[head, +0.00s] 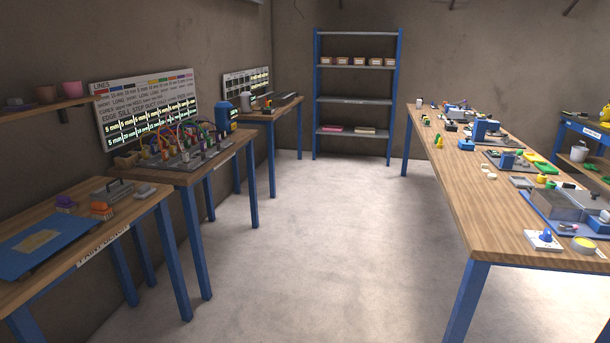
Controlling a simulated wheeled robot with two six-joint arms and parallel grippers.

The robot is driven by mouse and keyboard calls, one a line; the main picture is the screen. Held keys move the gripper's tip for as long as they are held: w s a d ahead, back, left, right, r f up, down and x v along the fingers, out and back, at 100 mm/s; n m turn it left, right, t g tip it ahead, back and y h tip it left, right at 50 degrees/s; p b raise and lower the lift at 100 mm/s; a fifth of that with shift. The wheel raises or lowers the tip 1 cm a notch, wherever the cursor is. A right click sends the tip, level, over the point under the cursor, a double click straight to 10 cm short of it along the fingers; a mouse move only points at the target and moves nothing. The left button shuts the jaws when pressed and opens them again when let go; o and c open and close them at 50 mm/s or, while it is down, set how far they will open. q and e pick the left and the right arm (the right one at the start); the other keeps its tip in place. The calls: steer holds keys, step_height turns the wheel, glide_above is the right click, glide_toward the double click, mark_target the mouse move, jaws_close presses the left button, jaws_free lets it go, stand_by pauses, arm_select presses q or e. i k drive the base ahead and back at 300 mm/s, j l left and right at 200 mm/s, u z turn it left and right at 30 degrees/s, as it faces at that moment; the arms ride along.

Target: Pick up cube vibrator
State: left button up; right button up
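I cannot single out the cube vibrator with certainty at this distance. On the long right bench (452,190) stands a blue block-shaped device (485,131) on a flat plate. A grey box (553,207) sits on a blue tray nearer the front of the same bench. A small white base with a blue knob (544,239) lies at its near edge. A blue upright unit (222,116) stands at the back of the middle left table. Neither of my grippers is in view.
Left tables hold a blue mat (40,247) and a board with colourful cables (187,152). A blue-framed shelf (357,98) stands at the back wall. A blue cart (592,137) is at far right. The floor (300,245) between the benches is clear.

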mark_target(269, 101)
steer(key=i, duration=5.9)
steer(key=i+u, duration=0.15)
steer(key=i, duration=0.35)
steer(key=i+l+u, duration=0.1)
steer(key=i, duration=0.35)
steer(key=i+l+u, duration=0.15)
steer(key=i, duration=0.3)
steer(key=i+l+u, duration=0.1)
steer(key=i+l, duration=0.15)
steer(key=i, duration=0.25)
steer(key=i+l+u, duration=0.2)
steer(key=i+u, duration=0.15)
steer(key=i+l+u, duration=0.3)
steer(key=i+l, duration=0.05)
steer(key=i, duration=0.05)
